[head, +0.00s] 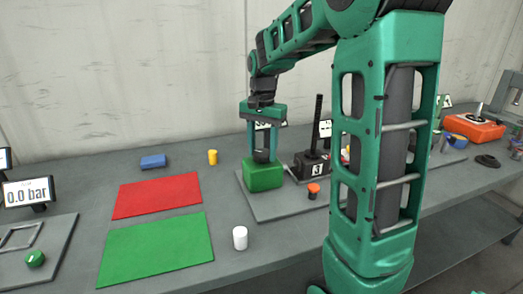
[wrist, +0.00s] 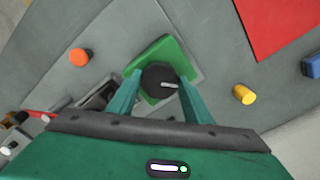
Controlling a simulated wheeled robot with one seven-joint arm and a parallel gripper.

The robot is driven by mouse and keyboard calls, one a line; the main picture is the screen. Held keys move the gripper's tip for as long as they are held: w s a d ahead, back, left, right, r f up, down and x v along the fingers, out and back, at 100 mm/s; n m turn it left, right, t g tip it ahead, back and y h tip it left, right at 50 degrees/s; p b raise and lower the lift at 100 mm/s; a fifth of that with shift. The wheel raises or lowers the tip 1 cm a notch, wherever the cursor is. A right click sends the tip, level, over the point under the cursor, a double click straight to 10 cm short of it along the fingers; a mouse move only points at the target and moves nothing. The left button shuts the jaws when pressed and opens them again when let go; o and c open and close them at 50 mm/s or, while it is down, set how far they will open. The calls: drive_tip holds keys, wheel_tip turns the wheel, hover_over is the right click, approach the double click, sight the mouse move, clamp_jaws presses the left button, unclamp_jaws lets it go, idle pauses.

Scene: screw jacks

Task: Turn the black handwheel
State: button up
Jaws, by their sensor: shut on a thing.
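The black handwheel (wrist: 155,83) is a dark round knob with a light mark on its top, on a green block (wrist: 160,52) in the wrist view. In the head view the green block (head: 263,178) stands on a grey plate, and the dark handwheel (head: 262,155) shows between my fingers. My gripper (head: 262,153) points straight down over the block, with one finger on each side of the handwheel. In the wrist view my gripper (wrist: 158,88) is shut on the handwheel. The lower part of the handwheel is hidden.
A black jack block (head: 311,164) with an upright screw stands right of the green block, with an orange knob (head: 313,190) in front. A white cylinder (head: 240,238), a yellow cylinder (head: 212,157), a red mat (head: 157,195) and a green mat (head: 155,247) lie left.

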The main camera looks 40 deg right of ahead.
sight(263, 152)
drive_tip(key=shift+w+d+r+m, duration=0.15)
drive_tip(key=shift+m, duration=1.15)
drive_tip(key=o, duration=1)
drive_tip(key=shift+c, duration=0.2)
drive_tip(key=shift+o, duration=0.5)
wheel_tip(263, 152, up, 11)
drive_tip(key=shift+f, duration=0.2)
